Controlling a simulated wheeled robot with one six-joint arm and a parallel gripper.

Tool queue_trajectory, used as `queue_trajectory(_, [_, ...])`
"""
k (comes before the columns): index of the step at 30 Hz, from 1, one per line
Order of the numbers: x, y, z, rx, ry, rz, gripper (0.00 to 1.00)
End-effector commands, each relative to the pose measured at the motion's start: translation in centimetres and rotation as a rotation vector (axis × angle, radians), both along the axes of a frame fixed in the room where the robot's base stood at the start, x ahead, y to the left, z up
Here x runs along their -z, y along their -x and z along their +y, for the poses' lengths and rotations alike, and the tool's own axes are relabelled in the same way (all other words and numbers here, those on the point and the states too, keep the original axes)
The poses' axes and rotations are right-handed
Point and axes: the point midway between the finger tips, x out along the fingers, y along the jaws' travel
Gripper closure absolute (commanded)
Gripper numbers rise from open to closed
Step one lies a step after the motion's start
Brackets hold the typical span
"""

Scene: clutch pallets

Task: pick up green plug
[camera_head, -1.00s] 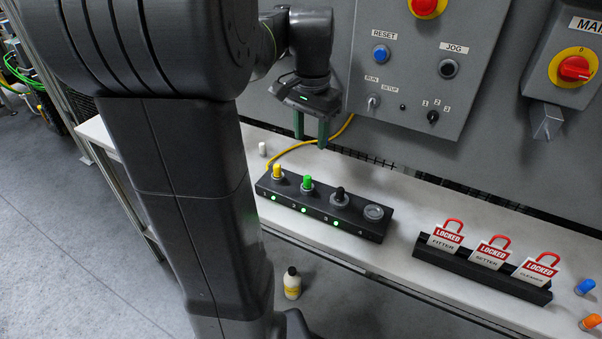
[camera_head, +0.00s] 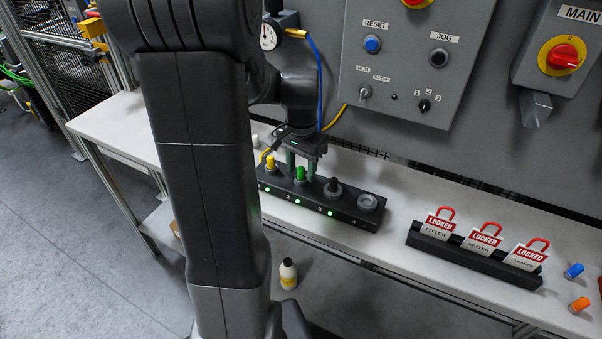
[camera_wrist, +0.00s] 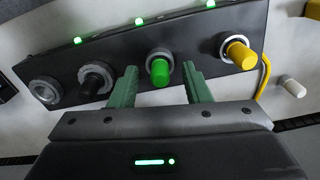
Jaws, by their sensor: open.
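The green plug (camera_head: 300,174) stands upright in a socket of the black block (camera_head: 345,214), between the yellow plug (camera_head: 270,163) and the black plug (camera_head: 333,186). My gripper (camera_head: 301,172) is open above the block, its green fingers pointing down around the green plug. In the wrist view the green plug (camera_wrist: 160,72) shows between the two fingertips of my gripper (camera_wrist: 158,75), with a gap on each side. The fingers do not visibly touch it.
The block's socket at the right end (camera_head: 368,202) is empty. A white plug (camera_wrist: 292,87) stands near a yellow cable. A rack with several red LOCKED tags (camera_head: 484,239) and blue and orange plugs (camera_head: 574,271) are further right. The grey panel (camera_head: 400,60) rises behind.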

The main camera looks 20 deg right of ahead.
Motion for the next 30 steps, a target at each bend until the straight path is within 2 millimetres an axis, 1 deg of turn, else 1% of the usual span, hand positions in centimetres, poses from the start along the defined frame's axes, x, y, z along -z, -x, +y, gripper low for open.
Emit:
queue_trajectory(5, [0.0,0.0,0.0,0.0,0.0,0.0,0.57])
queue_trajectory(9, [0.0,0.0,0.0,0.0,0.0,0.0,0.84])
queue_trajectory(11, [0.0,0.0,0.0,0.0,0.001,-0.001,0.96])
queue_trajectory(12, [0.0,0.0,0.0,0.0,0.001,-0.001,1.0])
queue_trajectory(19, [-0.1,0.0,0.0,0.0,0.001,-0.001,1.0])
queue_trajectory(22, [-0.6,-0.1,0.0,0.0,0.002,-0.003,1.0])
queue_trajectory(26, [-2.5,-0.1,0.0,0.0,0.003,-0.005,1.0])
queue_trajectory(30, [-5.5,-0.1,-0.1,0.0,0.003,-0.007,1.0])
